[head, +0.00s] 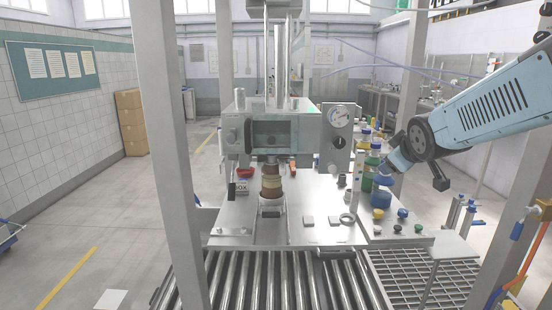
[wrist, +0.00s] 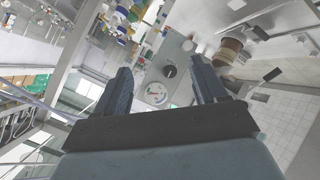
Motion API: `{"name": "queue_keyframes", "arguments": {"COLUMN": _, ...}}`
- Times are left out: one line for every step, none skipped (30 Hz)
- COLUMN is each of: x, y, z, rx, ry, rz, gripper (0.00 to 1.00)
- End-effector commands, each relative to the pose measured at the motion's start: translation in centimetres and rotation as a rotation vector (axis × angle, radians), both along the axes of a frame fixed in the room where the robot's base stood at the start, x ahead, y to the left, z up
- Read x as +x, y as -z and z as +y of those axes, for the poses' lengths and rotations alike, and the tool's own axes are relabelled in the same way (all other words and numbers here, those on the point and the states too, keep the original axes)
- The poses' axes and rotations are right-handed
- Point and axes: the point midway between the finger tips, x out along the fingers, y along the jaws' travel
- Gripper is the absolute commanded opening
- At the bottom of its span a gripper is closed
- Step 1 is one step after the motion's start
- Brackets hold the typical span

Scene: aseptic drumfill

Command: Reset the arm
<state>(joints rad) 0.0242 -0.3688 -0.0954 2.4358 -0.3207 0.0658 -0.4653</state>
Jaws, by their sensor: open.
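My arm (head: 490,110) reaches in from the right side of the head view, and its lower end is beside the right part of the machine's plate. I cannot make out the jaws clearly in the head view. In the wrist view my gripper (wrist: 163,82) shows two dark fingers spread apart, with nothing held between them. Behind the gap is the grey panel with a round gauge (wrist: 155,93) and a black knob (wrist: 170,71), some way off. The gauge also shows in the head view (head: 339,117).
A steel filling machine (head: 277,133) stands over a plate, with a brown banded container (head: 271,181) beneath it. Coloured knobs and blue and green parts (head: 381,199) crowd the plate's right side. Steel posts (head: 160,120) and a roller conveyor (head: 270,280) are in front. The left floor is mostly open.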

Motion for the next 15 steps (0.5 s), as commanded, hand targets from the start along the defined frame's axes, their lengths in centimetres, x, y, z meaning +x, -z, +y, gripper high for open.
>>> {"name": "queue_keyframes", "arguments": {"x": -1.8, "y": -0.2, "z": 0.3, "rx": 0.052, "ry": 0.041, "rz": 0.03, "gripper": 0.71}}
{"name": "queue_keyframes", "arguments": {"x": -2.8, "y": -0.1, "z": 0.5, "rx": 0.085, "ry": 0.067, "rz": 0.053, "gripper": 0.71}}
{"name": "queue_keyframes", "arguments": {"x": -4.3, "y": 0.0, "z": 0.9, "rx": 0.13, "ry": 0.103, "rz": 0.086, "gripper": 0.71}}
{"name": "queue_keyframes", "arguments": {"x": -5.4, "y": 0.0, "z": 1.1, "rx": 0.164, "ry": 0.129, "rz": 0.111, "gripper": 0.71}}
{"name": "queue_keyframes", "arguments": {"x": -6.5, "y": 0.1, "z": 1.4, "rx": 0.197, "ry": 0.156, "rz": 0.134, "gripper": 0.71}}
{"name": "queue_keyframes", "arguments": {"x": -8.1, "y": 0.3, "z": 1.8, "rx": 0.242, "ry": 0.191, "rz": 0.168, "gripper": 0.71}}
{"name": "queue_keyframes", "arguments": {"x": -9.2, "y": 0.5, "z": 2.2, "rx": 0.274, "ry": 0.217, "rz": 0.194, "gripper": 0.71}}
{"name": "queue_keyframes", "arguments": {"x": -10.4, "y": 0.6, "z": 2.5, "rx": 0.306, "ry": 0.242, "rz": 0.219, "gripper": 0.71}}
{"name": "queue_keyframes", "arguments": {"x": -12.0, "y": 0.8, "z": 3.0, "rx": 0.346, "ry": 0.273, "rz": 0.253, "gripper": 0.71}}
{"name": "queue_keyframes", "arguments": {"x": -13.1, "y": 1.0, "z": 3.4, "rx": 0.374, "ry": 0.297, "rz": 0.278, "gripper": 0.71}}
{"name": "queue_keyframes", "arguments": {"x": -14.1, "y": 1.1, "z": 3.7, "rx": 0.402, "ry": 0.319, "rz": 0.301, "gripper": 0.71}}
{"name": "queue_keyframes", "arguments": {"x": -15.5, "y": 1.3, "z": 4.2, "rx": 0.434, "ry": 0.345, "rz": 0.331, "gripper": 0.71}}
{"name": "queue_keyframes", "arguments": {"x": -16.4, "y": 1.4, "z": 4.5, "rx": 0.454, "ry": 0.362, "rz": 0.352, "gripper": 0.71}}
{"name": "queue_keyframes", "arguments": {"x": -17.2, "y": 1.5, "z": 4.8, "rx": 0.473, "ry": 0.379, "rz": 0.371, "gripper": 0.71}}
{"name": "queue_keyframes", "arguments": {"x": -18.2, "y": 1.7, "z": 5.2, "rx": 0.495, "ry": 0.398, "rz": 0.394, "gripper": 0.71}}
